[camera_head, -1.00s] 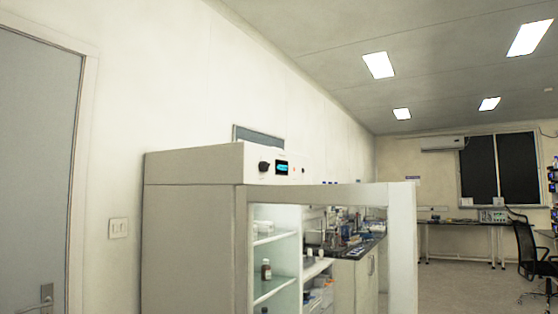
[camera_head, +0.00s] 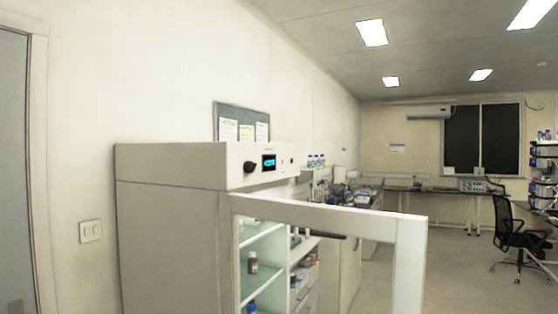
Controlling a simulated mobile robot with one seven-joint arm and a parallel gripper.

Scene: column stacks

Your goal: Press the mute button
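A white cabinet (camera_head: 165,225) stands left of centre with its glass-framed door (camera_head: 408,265) swung open to the right. Its top panel (camera_head: 235,171) carries a black knob (camera_head: 249,167), a lit blue display (camera_head: 269,162) and a small red-orange spot (camera_head: 282,161), with another small dark spot (camera_head: 292,161) further right. I cannot tell which of these, if any, is the mute button. My gripper is not in view.
Bottles (camera_head: 252,263) stand on shelves inside the cabinet. A wall switch (camera_head: 90,231) and a grey door are at the left. Behind are a lab bench, a black chair (camera_head: 515,240) and open floor (camera_head: 455,265) at the right.

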